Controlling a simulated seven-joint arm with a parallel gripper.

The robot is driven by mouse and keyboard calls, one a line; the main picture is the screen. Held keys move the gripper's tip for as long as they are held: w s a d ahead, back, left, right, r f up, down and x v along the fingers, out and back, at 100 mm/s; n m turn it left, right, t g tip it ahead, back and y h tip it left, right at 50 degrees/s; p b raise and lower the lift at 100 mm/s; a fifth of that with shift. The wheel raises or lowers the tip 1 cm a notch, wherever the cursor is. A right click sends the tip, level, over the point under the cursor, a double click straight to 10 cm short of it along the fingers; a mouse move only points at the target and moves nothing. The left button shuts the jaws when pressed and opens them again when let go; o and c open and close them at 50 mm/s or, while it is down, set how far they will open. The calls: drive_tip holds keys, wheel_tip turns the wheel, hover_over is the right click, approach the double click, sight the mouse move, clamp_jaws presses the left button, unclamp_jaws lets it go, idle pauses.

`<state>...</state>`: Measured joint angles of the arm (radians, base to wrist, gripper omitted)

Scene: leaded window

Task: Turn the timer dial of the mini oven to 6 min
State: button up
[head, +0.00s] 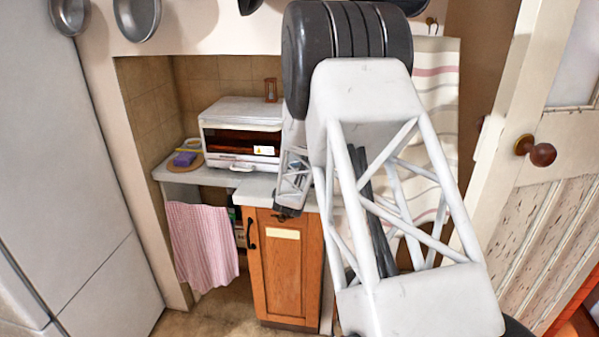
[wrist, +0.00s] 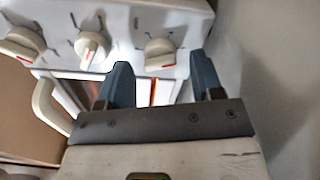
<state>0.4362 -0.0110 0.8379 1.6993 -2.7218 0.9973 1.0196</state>
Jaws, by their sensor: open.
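The white mini oven (head: 240,113) stands on the counter in the head view; my arm hides its right side and controls. In the wrist view its panel shows three cream knobs with red marks: a left knob (wrist: 22,44), a middle knob (wrist: 91,47) and a right knob (wrist: 160,53). The dial markings are too small to read, so I cannot tell which is the timer dial. My gripper (wrist: 161,72) is open and empty, its two blue fingertips pointing at the panel. The right knob shows between and beyond the fingertips, apparently not touched.
The oven's door handle (wrist: 48,105) is left of my fingers in the wrist view. A grey surface (wrist: 265,80) lies to the right. A purple sponge (head: 184,159) and a small hourglass (head: 271,90) are near the oven. A pink striped towel (head: 202,245) hangs below the counter.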

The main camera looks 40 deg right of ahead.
drive_tip(key=shift+v, duration=3.3)
drive_tip(key=shift+c, duration=0.3)
drive_tip(key=shift+r, duration=0.1)
